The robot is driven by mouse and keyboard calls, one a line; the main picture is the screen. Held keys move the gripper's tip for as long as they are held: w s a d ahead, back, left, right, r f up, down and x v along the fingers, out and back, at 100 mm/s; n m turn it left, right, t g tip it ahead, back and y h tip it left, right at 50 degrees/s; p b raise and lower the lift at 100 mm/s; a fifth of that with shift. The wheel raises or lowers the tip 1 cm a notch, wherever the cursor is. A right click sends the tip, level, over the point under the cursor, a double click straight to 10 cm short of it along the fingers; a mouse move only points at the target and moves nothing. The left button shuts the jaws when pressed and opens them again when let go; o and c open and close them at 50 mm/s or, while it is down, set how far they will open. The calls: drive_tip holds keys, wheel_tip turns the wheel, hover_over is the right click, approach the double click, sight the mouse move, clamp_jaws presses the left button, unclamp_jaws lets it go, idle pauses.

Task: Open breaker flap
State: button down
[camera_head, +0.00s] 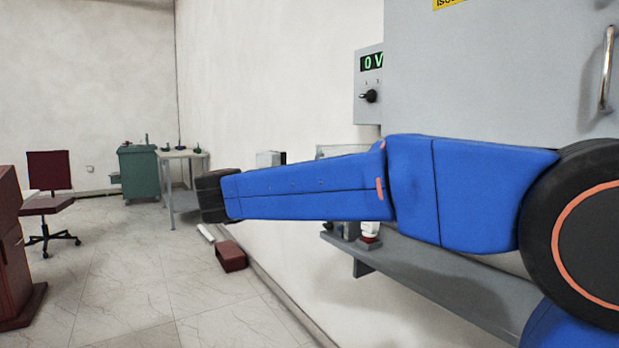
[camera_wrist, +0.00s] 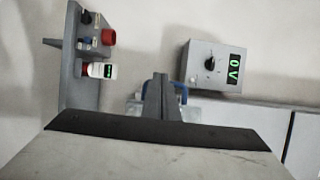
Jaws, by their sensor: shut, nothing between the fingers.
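My gripper (camera_wrist: 161,84) shows in the wrist view as a narrow dark grey pair of fingers, shut and empty. Behind it is a pale, see-through box-like part (camera_wrist: 197,109) with blue pieces (camera_wrist: 180,92) showing on both sides of the fingers. This looks like the breaker with its flap, but the fingers and gripper body hide most of it. I cannot tell whether the fingers touch it or whether the flap is open. In the head view my blue arm crosses the picture and the gripper itself is hidden. A pale box edge (camera_head: 340,149) shows above the arm.
A grey meter box (camera_head: 368,84) reading 0 V has a black knob; it also shows in the wrist view (camera_wrist: 214,68). A grey wall shelf (camera_head: 420,270) holds small devices. A large grey cabinet (camera_head: 480,65) stands right. The floor (camera_head: 125,270) at left is mostly clear.

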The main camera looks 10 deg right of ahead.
drive_tip(key=shift+w, duration=0.75)
